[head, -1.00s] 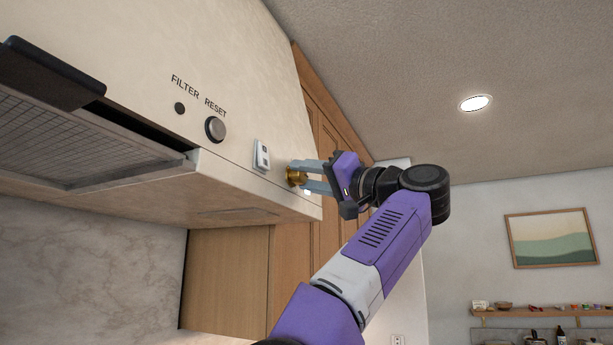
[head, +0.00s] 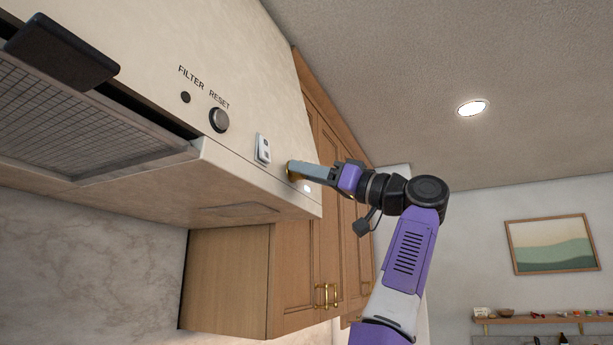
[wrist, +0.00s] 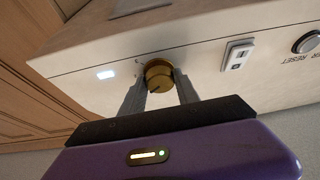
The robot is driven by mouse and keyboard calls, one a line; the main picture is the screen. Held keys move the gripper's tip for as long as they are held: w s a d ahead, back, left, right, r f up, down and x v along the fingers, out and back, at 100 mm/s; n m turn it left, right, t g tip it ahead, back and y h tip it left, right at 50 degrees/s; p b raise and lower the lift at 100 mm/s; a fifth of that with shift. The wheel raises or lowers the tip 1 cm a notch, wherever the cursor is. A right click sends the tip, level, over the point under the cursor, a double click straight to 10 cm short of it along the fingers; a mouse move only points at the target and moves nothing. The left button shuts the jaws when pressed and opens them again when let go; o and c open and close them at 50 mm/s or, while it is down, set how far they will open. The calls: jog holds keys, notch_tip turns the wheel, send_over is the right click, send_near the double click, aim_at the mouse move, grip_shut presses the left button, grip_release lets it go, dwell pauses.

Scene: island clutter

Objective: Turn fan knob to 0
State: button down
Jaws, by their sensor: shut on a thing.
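The fan knob is a round brass knob (wrist: 158,76) on the front of the range hood (head: 245,190). In the head view the knob (head: 291,170) is mostly hidden behind my fingers. In the wrist view my gripper (wrist: 160,84) has one grey finger on each side of the knob, shut on it. A dark mark shows on the knob's face. Its number markings are too small to read.
A white rocker switch (head: 263,148) and the round filter reset button (head: 219,119) are left of the knob. A small lit lamp (wrist: 106,74) sits beside the knob. Wooden cabinets (head: 300,260) stand behind the hood.

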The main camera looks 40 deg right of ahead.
jog(key=shift+d+r+n+g+y+p, duration=0.1)
jog(key=shift+n+g+y+p, duration=0.85)
jog(key=shift+n, duration=1.6)
jog(key=shift+d+n+g+y+p, duration=0.1)
jog(key=shift+n+g+y+p, duration=0.85)
jog(key=shift+n, duration=1.55)
jog(key=shift+d+r+n+g+y+p, duration=0.1)
jog(key=shift+n+g+y+p, duration=0.8)
jog(key=shift+n, duration=1.65)
jog(key=shift+f+h, duration=0.1)
jog(key=shift+h, duration=0.2)
jog(key=c, duration=0.9)
grip_release()
jog(key=b+v, duration=0.2)
jog(key=v, duration=0.5)
jog(key=shift+s+d, duration=0.15)
jog(key=shift+s, duration=0.15)
jog(key=shift+f, duration=0.15)
